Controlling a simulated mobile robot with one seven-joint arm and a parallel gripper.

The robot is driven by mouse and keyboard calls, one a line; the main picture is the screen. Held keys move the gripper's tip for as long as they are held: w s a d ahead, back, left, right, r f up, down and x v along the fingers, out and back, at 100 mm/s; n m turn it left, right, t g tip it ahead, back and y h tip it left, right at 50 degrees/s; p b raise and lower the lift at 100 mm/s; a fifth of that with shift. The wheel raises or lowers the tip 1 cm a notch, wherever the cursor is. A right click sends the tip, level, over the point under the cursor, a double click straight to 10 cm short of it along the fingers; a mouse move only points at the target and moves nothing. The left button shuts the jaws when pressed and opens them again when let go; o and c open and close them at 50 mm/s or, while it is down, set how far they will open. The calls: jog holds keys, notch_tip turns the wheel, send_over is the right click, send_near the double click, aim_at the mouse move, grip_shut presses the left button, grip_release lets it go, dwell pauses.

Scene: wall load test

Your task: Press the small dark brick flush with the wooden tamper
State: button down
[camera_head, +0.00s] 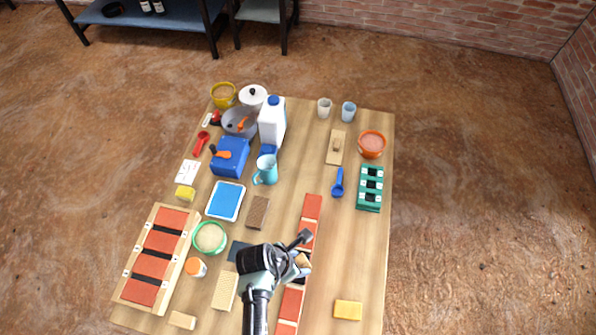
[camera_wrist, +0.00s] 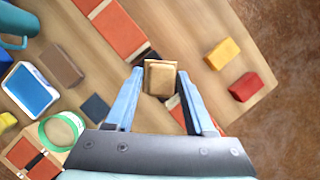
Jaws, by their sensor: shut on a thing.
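My gripper (camera_head: 300,266) is near the front middle of the table, over a row of red bricks (camera_head: 312,206). In the wrist view its two blue fingers (camera_wrist: 160,86) are shut on the wooden tamper (camera_wrist: 160,76), a pale block seen end-on. The tamper also shows in the head view (camera_head: 303,260). A small dark brick (camera_wrist: 149,55) shows partly in the row at the tamper's far edge; the tamper hides the rest. I cannot tell whether the tamper touches it. The red row continues beyond it in the wrist view (camera_wrist: 117,30).
A yellow block (camera_head: 348,310) lies right of the row; a red block (camera_wrist: 248,87) is near it in the wrist view. Left are a brown brick (camera_head: 257,212), a green-rimmed bowl (camera_head: 210,238) and a wooden frame of red bricks (camera_head: 125,283).

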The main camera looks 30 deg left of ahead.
jog(key=shift+f, duration=0.35)
dwell(0.4)
dwell(1.2)
notch_tip(320, 180, up, 7)
jog(key=p, duration=0.7)
jog(key=shift+p, duration=0.3)
dwell(0.3)
